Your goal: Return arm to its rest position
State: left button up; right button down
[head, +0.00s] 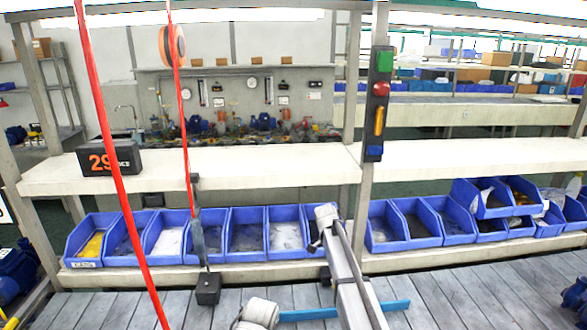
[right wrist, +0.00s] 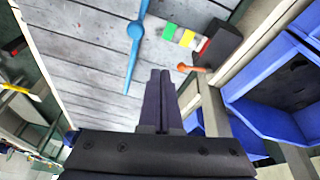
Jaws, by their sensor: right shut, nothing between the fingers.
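My right gripper (right wrist: 159,75) shows in the right wrist view with its two dark fingers together and nothing between them. The fingers point over grey planks, with clear space around their tips. In the head view a pale arm link of mine rises from the bottom centre to a white joint in front of the blue bins. Another white part of my arms shows at the bottom edge. I cannot make out the right gripper's fingers there, and my left gripper is not in view.
Blue bins (head: 247,252) line the lower shelf (head: 430,258) behind my arm. A post carries a control box (head: 378,105). A blue bar (head: 310,315) crosses near my arm.

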jog(key=s+a+n, duration=0.5)
jog(key=s+n, duration=0.1)
jog(key=s, duration=0.6)
jog(key=s+a+n+y, duration=0.1)
jog(key=s+a+n, duration=0.4)
jog(key=s, duration=0.7)
jog(key=s+a+n+y, duration=0.1)
jog(key=s+a+n, duration=0.4)
jog(key=s, duration=0.6)
jog(key=n, duration=0.2)
jog(key=shift+s+a+f+n, duration=0.2)
jog(key=shift+s+f+n, duration=0.1)
jog(key=shift+s+f, duration=0.1)
